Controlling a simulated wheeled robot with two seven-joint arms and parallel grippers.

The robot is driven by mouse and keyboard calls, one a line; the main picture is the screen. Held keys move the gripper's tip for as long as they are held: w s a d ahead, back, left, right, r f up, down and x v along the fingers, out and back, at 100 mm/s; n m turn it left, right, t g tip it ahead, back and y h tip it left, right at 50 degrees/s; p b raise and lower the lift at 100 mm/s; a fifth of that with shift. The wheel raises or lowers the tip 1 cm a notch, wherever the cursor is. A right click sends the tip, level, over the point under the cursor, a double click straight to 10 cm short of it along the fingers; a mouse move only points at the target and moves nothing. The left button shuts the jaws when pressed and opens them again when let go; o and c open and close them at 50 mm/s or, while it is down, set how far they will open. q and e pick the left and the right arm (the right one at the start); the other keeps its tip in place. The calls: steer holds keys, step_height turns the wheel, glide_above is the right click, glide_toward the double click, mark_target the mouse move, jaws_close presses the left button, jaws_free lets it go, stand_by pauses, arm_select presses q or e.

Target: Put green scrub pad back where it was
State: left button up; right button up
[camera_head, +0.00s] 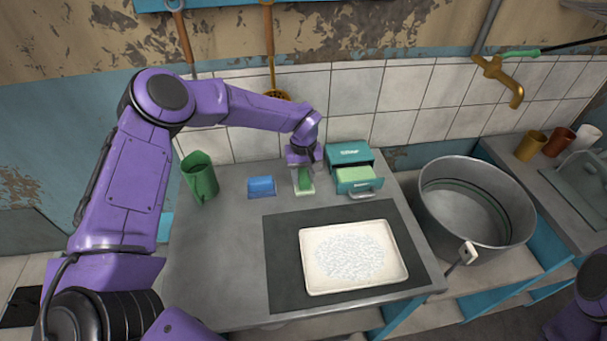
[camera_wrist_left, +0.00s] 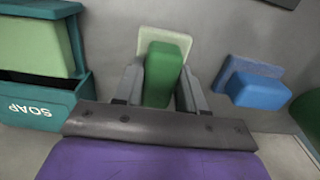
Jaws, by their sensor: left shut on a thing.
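The green scrub pad (camera_head: 305,179) is a green block with a pale layer at its far side, between the fingers of my left gripper (camera_head: 303,183). In the left wrist view the pad (camera_wrist_left: 163,76) sits between the two grey fingers (camera_wrist_left: 160,90), which are shut on its sides. The pad is at or just above the grey counter; I cannot tell if it touches. My right gripper is out of view.
A teal soap box (camera_head: 349,154) with an open drawer of pale green soap (camera_head: 357,175) stands close on the right. A white tray (camera_head: 313,282) lies on a dark mat (camera_head: 283,245) in front. A large metal pot (camera_head: 436,207) is at the right.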

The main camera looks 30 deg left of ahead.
mark_target(303, 175)
arm_select(q)
steer(key=o, duration=1)
steer(key=shift+c, duration=0.2)
steer(key=shift+o, duration=1.1)
steer(key=shift+f, duration=0.1)
step_height(303, 175, up, 12)
steer(key=b, duration=0.1)
steer(key=shift+r, duration=0.25)
